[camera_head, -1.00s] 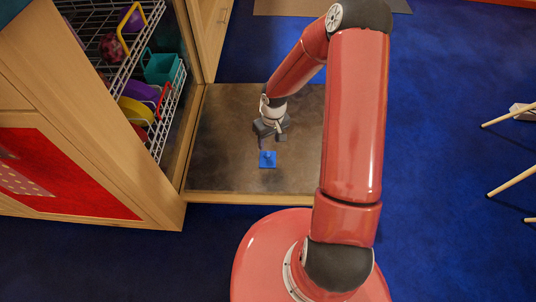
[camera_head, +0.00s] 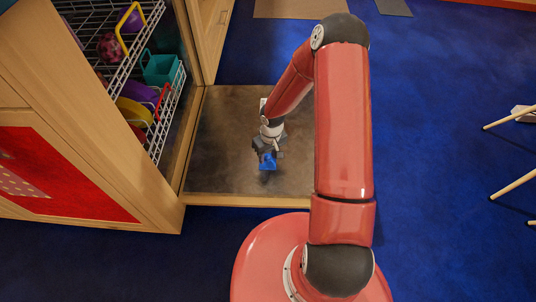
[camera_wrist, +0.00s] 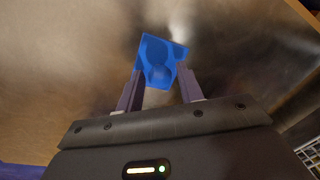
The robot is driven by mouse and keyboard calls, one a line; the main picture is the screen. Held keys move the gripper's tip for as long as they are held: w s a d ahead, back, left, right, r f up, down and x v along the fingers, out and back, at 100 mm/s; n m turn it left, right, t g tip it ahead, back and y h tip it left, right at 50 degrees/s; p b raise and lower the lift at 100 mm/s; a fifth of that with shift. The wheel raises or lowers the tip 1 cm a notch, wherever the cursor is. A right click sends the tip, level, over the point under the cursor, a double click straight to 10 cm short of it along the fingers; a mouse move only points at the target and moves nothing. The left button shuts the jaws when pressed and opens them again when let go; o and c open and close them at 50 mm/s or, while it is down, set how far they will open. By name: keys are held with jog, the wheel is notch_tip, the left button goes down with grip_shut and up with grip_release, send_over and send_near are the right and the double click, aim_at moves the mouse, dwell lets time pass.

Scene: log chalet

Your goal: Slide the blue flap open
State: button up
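The blue flap (camera_head: 268,163) is a small blue square piece with a raised part, on the brown metallic surface (camera_head: 220,140) in the head view. It also shows in the wrist view (camera_wrist: 152,52), beyond and between my fingertips. My gripper (camera_head: 267,154) is just above it in the head view and partly covers it. In the wrist view my gripper (camera_wrist: 160,85) has its two fingers apart, one on each side of the near part of the blue piece. I cannot tell whether either finger touches it.
A wooden cabinet (camera_head: 100,150) with wire baskets (camera_head: 170,100) of colourful items stands at the left. A wooden edge (camera_head: 240,200) borders the brown surface at the front. Blue carpet (camera_head: 440,130) lies open at the right, with pale wooden legs (camera_head: 514,184) at the far right.

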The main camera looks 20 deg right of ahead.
grip_shut()
jog(key=w, duration=0.2)
jog(key=w+d, duration=0.1)
jog(key=w, duration=0.1)
jog(key=w+d, duration=0.1)
jog(key=w, duration=0.1)
jog(key=shift+w, duration=0.25)
jog(key=shift+o, duration=1.6)
grip_release()
jog(key=shift+r, duration=0.1)
notch_tip(320, 180, up, 8)
jog(key=p, duration=0.1)
jog(key=shift+d, duration=0.35)
jog(key=shift+f, duration=0.2)
